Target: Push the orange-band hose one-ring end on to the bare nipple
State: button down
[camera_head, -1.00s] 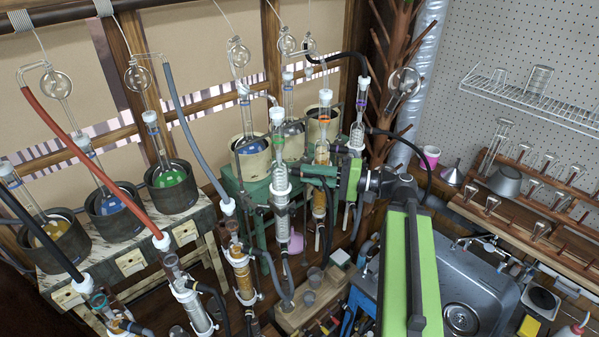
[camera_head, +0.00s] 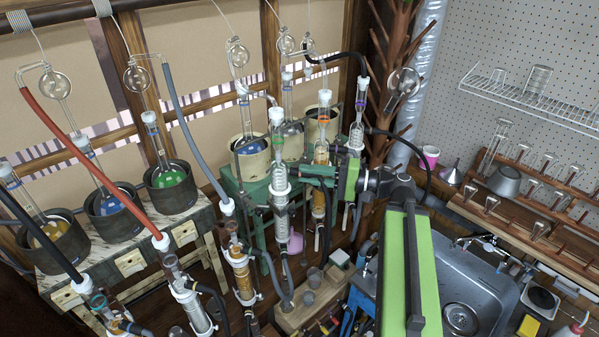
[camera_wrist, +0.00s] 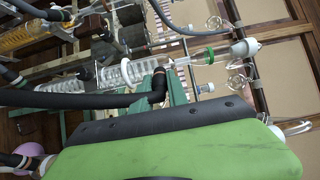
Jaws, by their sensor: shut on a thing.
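My gripper (camera_head: 316,182) is at the amber-filled condenser (camera_head: 319,207) under the orange-ringed flask (camera_head: 322,122), its tips partly hidden. In the wrist view its dark jaw (camera_wrist: 150,118) lies across the middle, below a black hose (camera_wrist: 85,99). This hose, which I take for the orange-band hose, runs in from the left and bends up near the jaw. My gripper is shut on it.
A green-ringed glass column (camera_head: 280,175) stands close left of my gripper. The teal bench (camera_head: 257,187) is behind it. Several hoses, including a red one (camera_head: 88,152) and a grey one (camera_head: 185,115), hang at the left. A sink (camera_head: 470,285) lies at the lower right.

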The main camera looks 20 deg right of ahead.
jog(key=shift+x, duration=0.8)
dwell(0.4)
jog(key=c, duration=1.2)
grip_release()
jog(key=v, duration=1.7)
jog(key=shift+d, duration=0.25)
jog(key=shift+s, duration=0.1)
